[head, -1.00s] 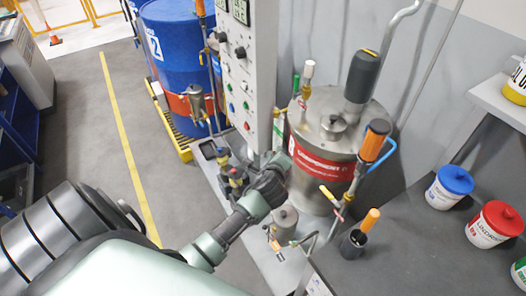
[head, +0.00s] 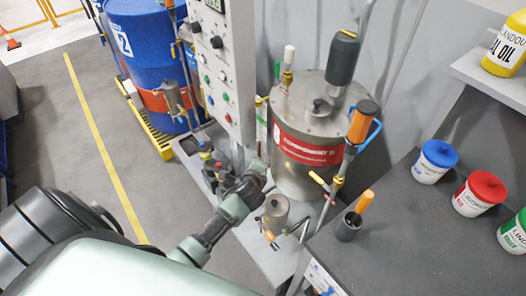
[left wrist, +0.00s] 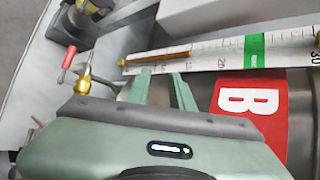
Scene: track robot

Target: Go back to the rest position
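My left arm comes in from the lower left in the head view. Its gripper (head: 262,178) is beside the lower left of the steel component B tank (head: 312,122), which has a red label. In the left wrist view the two green fingers of this gripper (left wrist: 160,82) stand apart with nothing between them. Beyond them are a white scale (left wrist: 218,56) with a green band and the red label with a white "B" (left wrist: 248,100). I cannot tell whether the fingers touch the tank. My right gripper is not in view.
A control cabinet (head: 224,75) stands left of the tank, with a blue drum (head: 138,45) behind it. A grey bench (head: 400,235) at right holds blue-lidded (head: 435,162) and red-lidded (head: 480,193) pots. Open floor (head: 75,140) lies to the left.

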